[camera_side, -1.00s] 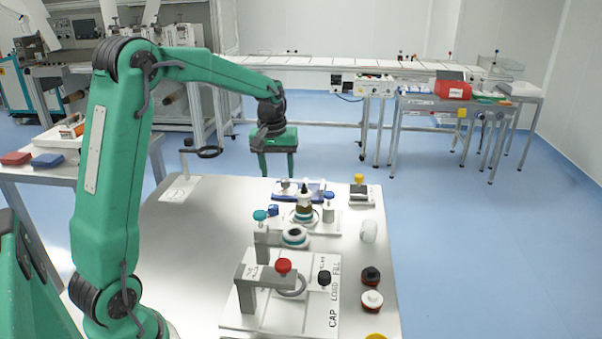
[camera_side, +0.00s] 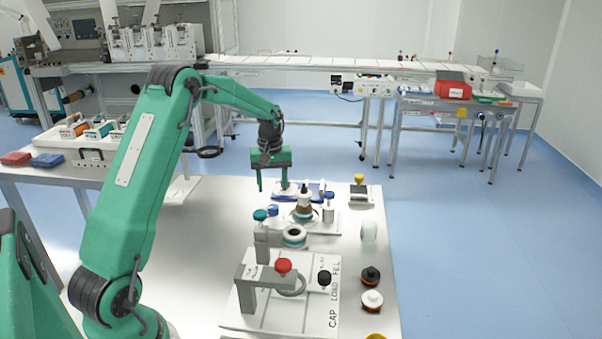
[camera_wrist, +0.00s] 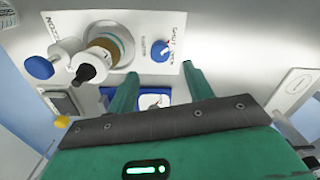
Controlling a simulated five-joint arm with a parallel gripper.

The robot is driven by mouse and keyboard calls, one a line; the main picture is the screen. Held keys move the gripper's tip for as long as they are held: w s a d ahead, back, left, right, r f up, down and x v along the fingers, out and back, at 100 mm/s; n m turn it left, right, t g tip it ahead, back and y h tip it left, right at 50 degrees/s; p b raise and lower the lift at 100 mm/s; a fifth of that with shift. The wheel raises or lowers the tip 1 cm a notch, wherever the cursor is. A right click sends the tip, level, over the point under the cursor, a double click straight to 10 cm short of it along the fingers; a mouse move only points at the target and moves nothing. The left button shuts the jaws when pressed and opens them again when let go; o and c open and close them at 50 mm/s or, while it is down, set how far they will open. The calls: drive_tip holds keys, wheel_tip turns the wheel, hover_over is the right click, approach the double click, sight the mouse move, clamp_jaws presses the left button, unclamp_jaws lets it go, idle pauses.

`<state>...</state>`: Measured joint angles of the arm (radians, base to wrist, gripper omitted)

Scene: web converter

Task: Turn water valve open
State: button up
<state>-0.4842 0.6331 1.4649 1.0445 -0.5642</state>
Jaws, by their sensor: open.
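The water valve is a small blue knob (camera_wrist: 160,50) on a white panel marked SHUT and OPEN in the wrist view. In the side view a small blue knob (camera_side: 273,210) shows on the station plate, partly crowded by nearby parts. My gripper (camera_wrist: 159,69) is open and empty, and its two green fingers point toward the knob's side of the panel. The knob appears just beyond and between the fingertips, with no visible contact. In the side view my gripper (camera_side: 272,189) hangs with fingers down, above and behind the knob.
A teal-topped post (camera_side: 260,216) stands in front. A blue tray (camera_wrist: 180,95) lies under my fingers.

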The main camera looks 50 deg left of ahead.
sight(273, 206)
drive_tip(key=shift+f, duration=3.5)
drive_tip(key=shift+c, duration=0.2)
drive_tip(key=c, duration=0.9)
